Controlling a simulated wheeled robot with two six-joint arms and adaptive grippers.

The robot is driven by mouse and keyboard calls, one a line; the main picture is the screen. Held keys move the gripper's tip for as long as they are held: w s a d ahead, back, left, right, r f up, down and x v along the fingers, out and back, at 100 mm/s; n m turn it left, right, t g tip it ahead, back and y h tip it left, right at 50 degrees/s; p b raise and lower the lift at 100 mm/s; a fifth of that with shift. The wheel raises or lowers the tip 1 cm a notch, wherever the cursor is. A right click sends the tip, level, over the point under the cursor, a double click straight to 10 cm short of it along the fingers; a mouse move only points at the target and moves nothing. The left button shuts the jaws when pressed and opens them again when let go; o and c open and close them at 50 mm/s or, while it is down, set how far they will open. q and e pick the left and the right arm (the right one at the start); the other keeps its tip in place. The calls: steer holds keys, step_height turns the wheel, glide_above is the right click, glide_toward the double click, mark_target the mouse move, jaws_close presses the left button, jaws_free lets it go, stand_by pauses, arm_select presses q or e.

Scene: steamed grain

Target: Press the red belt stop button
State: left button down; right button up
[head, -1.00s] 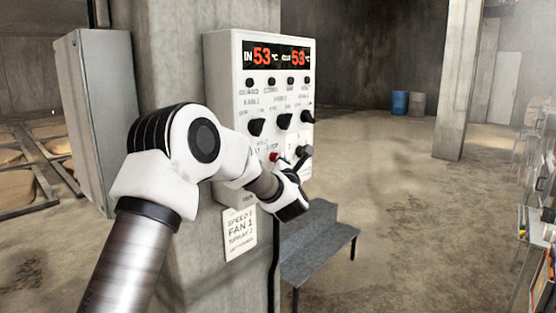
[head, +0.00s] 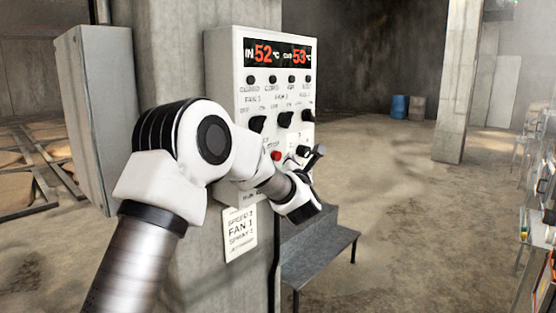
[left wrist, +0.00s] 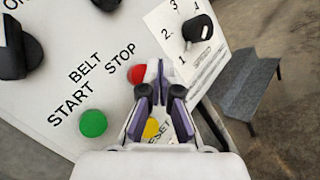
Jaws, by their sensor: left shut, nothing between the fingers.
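The red belt stop button (head: 276,155) sits low on the white control panel (head: 222,75). It also shows in the left wrist view (left wrist: 137,74), under the word STOP, just left of my fingers. My left gripper (head: 318,152) is shut and empty in front of the panel's lower right, and its fingertips (left wrist: 158,68) look right beside the red button in the wrist view. I cannot tell whether they touch it. The green start button (left wrist: 93,123) is at the lower left in the wrist view. My right gripper is not in view.
A yellow reset button (left wrist: 151,128) shows between my fingers. A black numbered knob (left wrist: 196,28) is right of them. Black knobs (head: 257,124) line the panel above. A grey metal bench (head: 310,245) stands below, and a paper note (head: 240,234) hangs under the panel.

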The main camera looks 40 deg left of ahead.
arm_select(q)
steer(key=d+b, duration=0.1)
steer(key=d, duration=0.3)
steer(key=shift+s, duration=0.15)
stand_by(0.6)
